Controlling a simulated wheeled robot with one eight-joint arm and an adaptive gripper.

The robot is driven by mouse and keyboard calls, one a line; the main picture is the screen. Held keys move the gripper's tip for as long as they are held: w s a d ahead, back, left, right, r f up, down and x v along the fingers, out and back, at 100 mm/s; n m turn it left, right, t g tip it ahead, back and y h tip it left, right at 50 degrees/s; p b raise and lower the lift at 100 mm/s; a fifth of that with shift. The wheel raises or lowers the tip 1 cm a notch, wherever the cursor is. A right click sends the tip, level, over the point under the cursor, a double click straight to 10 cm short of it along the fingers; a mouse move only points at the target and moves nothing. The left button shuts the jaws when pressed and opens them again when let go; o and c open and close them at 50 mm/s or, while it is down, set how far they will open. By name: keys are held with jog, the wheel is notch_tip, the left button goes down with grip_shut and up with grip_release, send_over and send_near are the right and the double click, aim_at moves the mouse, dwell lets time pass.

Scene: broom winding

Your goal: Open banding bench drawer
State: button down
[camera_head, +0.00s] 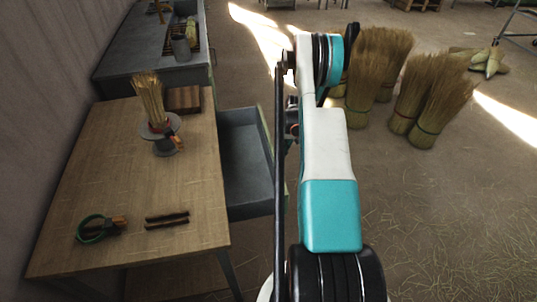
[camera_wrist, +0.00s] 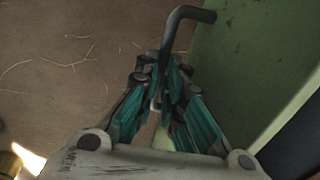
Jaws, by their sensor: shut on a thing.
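The banding bench (camera_head: 100,190) is a wooden-topped table on the left in the head view. Its grey drawer (camera_head: 248,165) stands pulled out from the bench's right side, and its inside looks empty. In the wrist view the green drawer front (camera_wrist: 240,50) carries a dark bent bar handle (camera_wrist: 190,14). My gripper (camera_wrist: 165,98) is shut on this handle, with the bar passing down between the teal fingers. In the head view my arm hides the gripper and the handle.
On the bench stand a winding fixture with a bristle bundle (camera_head: 150,98), a green ring tool (camera_head: 92,229) and dark strips (camera_head: 167,219). Several broom bundles (camera_head: 378,62) stand on the floor beyond my arm. A grey bench (camera_head: 150,60) stands behind. The floor at right is open.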

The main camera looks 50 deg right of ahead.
jog(key=shift+s+d, duration=0.45)
jog(key=shift+d, duration=0.15)
jog(key=c, duration=1.7)
grip_release()
jog(key=r, duration=0.4)
jog(key=s+d+r, duration=0.1)
jog(key=r, duration=0.6)
jog(key=shift+s+d+r, duration=0.15)
jog(key=shift+d+r, duration=0.2)
jog(key=shift+d, duration=0.05)
